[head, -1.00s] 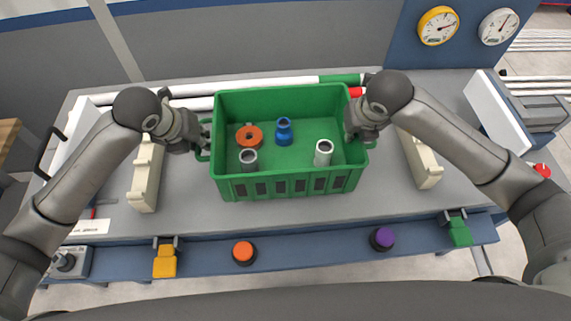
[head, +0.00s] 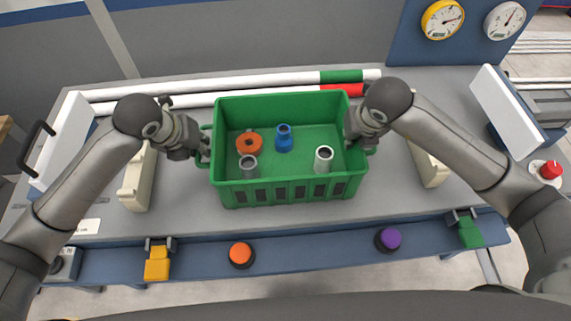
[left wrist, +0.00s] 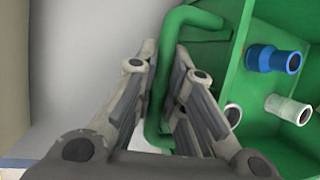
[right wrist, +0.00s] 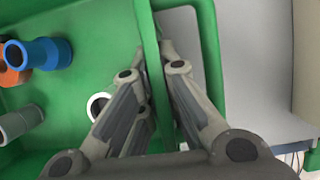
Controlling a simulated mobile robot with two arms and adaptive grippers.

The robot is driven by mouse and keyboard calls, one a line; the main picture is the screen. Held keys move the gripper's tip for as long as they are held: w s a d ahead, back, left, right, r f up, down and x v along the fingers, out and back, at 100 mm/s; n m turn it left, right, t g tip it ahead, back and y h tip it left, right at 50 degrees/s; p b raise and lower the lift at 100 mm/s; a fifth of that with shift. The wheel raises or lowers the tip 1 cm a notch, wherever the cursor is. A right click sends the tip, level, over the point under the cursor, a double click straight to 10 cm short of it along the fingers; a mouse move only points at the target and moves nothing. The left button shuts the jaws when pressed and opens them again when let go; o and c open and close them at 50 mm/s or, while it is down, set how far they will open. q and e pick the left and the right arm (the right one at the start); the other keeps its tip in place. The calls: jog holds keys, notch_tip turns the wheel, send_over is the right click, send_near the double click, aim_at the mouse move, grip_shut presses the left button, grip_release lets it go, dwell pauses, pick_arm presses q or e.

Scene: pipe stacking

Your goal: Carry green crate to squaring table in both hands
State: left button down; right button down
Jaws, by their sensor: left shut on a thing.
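The green crate (head: 290,190) is level over the middle of the grey table (head: 290,225); I cannot tell whether it touches the top. It holds an orange ring (head: 249,142), a blue fitting (head: 284,138), a grey sleeve (head: 249,167) and a whitish sleeve (head: 323,158). My left gripper (head: 203,150) is at the crate's left end, shut on its side handle (left wrist: 160,100), with a finger on each side of the bar. My right gripper (right wrist: 164,52) is at the right end, its fingers closed around the crate's green edge beside the handle loop.
Long white rods (head: 230,90) with green and red ends lie behind the crate. Cream blocks (head: 138,180) stand on both sides. Orange (head: 241,254) and purple (head: 388,238) buttons and yellow (head: 157,264) and green (head: 470,233) clamps line the front edge. White panels (head: 505,110) flank the table.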

pick_arm(q)
jog(key=c, duration=1.5)
grip_release()
pick_arm(e)
jog(key=c, duration=1.6)
grip_release()
jog(key=shift+c, duration=0.2)
jog(key=shift+r, duration=0.1)
pick_arm(q)
jog(key=v, duration=1.2)
pick_arm(e)
jog(key=v, duration=1.2)
jog(key=shift+s, duration=0.1)
